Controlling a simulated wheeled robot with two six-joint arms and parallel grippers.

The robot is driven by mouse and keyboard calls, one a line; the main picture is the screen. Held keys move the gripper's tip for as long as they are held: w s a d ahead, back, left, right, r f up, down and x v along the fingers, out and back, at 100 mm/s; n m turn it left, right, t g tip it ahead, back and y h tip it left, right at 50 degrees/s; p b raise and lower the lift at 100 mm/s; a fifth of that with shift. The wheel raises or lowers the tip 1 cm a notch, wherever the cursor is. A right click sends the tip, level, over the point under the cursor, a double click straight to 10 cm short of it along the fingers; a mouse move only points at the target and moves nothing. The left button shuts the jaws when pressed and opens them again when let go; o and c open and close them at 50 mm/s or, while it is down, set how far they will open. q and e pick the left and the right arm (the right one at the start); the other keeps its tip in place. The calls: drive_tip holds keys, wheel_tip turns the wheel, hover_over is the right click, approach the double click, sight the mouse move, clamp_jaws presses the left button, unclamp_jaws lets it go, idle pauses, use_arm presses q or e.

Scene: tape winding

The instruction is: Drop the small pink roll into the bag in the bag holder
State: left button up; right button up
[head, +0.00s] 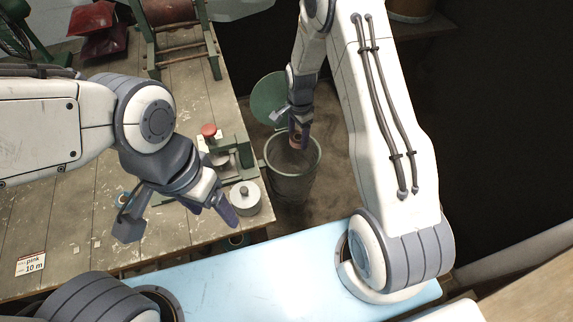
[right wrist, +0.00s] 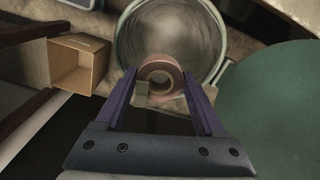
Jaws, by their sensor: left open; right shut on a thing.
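The small pink roll (right wrist: 160,62) is between the fingers of my right gripper (right wrist: 160,92) in the right wrist view, its round hole facing the camera. In the head view my right gripper (head: 299,128) points down over the round bag holder (head: 292,187), and the roll (head: 297,140) shows at its fingertips, over the mouth. The right wrist view shows the pale rim (right wrist: 122,35) and the greyish, creased inside of the bag (right wrist: 165,30) beyond the roll. My left gripper (head: 180,222) is open and empty above the wooden table's front part.
A green round lid (head: 268,98) stands behind the holder. A "pink 10 m" card (head: 30,264) lies front left. A cardboard box (right wrist: 78,62) is beside the holder.

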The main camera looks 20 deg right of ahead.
drive_tip(key=shift+w+d+f, duration=0.1)
drive_tip(key=shift+w, duration=0.1)
drive_tip(key=shift+f+b, duration=0.2)
drive_tip(key=shift+b, duration=0.1)
wheel_tip(320, 180, down, 5)
drive_tip(key=b, duration=0.4)
drive_tip(key=shift+f, duration=0.2)
drive_tip(key=o, duration=1.3)
drive_tip(key=shift+o, duration=0.2)
drive_tip(key=shift+r, duration=0.15)
